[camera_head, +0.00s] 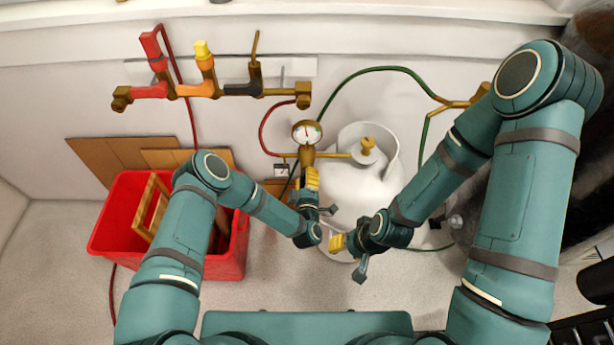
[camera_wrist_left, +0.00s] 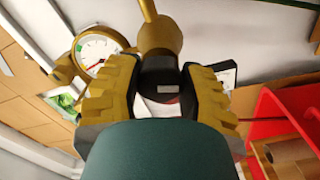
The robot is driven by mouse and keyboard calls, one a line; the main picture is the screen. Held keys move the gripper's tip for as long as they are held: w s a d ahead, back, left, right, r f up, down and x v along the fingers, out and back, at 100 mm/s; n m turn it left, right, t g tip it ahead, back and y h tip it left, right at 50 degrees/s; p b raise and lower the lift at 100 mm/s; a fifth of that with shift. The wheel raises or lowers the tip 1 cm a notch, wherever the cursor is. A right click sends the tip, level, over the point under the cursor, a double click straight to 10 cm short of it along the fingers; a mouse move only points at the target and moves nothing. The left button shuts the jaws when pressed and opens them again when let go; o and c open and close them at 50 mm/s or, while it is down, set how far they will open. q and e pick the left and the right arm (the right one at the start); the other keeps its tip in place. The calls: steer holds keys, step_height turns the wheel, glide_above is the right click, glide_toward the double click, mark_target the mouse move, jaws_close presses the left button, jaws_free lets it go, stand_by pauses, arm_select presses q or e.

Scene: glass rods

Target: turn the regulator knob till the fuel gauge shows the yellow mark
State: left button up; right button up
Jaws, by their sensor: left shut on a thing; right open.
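The fuel gauge (camera_head: 306,132) is a round white dial in a brass case on the regulator (camera_head: 307,156), beside the white gas cylinder. Its dial also shows in the left wrist view (camera_wrist_left: 98,52), with a red needle; I cannot tell which mark it points at. My left gripper (camera_head: 312,180) is just below the gauge. In the left wrist view its yellow fingers (camera_wrist_left: 160,82) are closed around the dark regulator knob (camera_wrist_left: 160,70) under the brass body. The fingers hide the knob's sides. My right gripper (camera_head: 338,243) is open and empty, lower and to the right, in front of the cylinder.
The white gas cylinder (camera_head: 362,192) has a brass valve (camera_head: 367,147) on top. A red crate (camera_head: 115,225) with wooden pieces stands at left. Red and green hoses (camera_head: 375,69) run around the regulator.

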arm_select(q)
steer(key=shift+a, duration=0.1)
stand_by(0.3)
steer(key=o, duration=1.2)
steer(key=shift+o, duration=0.2)
steer(key=s, duration=1.2)
